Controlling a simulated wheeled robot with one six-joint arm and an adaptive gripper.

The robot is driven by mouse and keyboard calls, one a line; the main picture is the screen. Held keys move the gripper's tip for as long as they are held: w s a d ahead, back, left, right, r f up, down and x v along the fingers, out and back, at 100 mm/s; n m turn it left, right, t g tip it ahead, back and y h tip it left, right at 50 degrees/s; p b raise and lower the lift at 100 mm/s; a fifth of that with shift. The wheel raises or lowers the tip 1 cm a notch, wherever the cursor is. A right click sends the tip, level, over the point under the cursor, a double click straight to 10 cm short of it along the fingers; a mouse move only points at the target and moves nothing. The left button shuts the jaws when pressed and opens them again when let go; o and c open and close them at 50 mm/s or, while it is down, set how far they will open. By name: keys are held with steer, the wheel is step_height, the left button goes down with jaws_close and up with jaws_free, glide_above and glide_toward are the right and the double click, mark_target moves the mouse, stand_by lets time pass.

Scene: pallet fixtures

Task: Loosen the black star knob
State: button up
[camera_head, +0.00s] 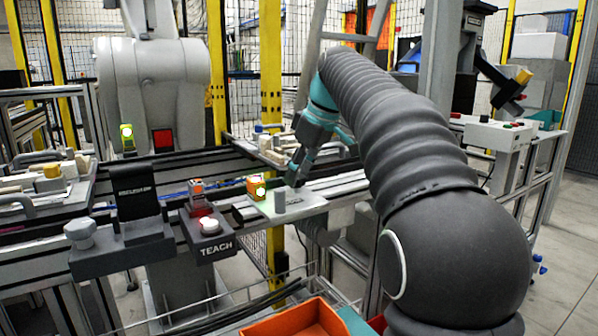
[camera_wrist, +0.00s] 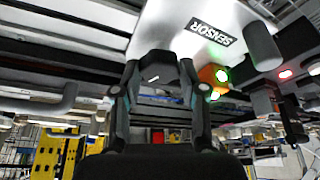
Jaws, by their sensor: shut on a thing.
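The black star knob (camera_wrist: 158,68) shows in the wrist view as a dark rounded piece between my two fingertips. It is below the edge of the light grey plate marked SENSOR. My gripper (camera_wrist: 160,82) is shut on the knob, one finger on each side. In the head view my gripper (camera_head: 293,179) points down at the back edge of the SENSOR plate (camera_head: 305,207). The knob cannot be made out there, as the dark fingers cover it.
A grey cylinder (camera_head: 280,199) and an orange box with a green light (camera_head: 257,187) stand on the plate, left of my gripper. A TEACH box (camera_head: 209,237) with a white-topped button is further left. Behind runs a dark rail with pallet fixtures (camera_head: 272,147).

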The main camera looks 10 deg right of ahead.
steer(key=n, duration=0.2)
steer(key=n+g+y, duration=0.1)
steer(key=n, duration=0.1)
steer(key=shift+w+d+n, duration=0.1)
steer(key=shift+w+n, duration=0.1)
steer(key=shift+n, duration=0.1)
steer(key=shift+w+n+g, duration=0.1)
steer(key=shift+n+g, duration=0.9)
steer(key=shift+n, duration=1)
steer(key=o, duration=1.1)
steer(key=shift+o, duration=0.2)
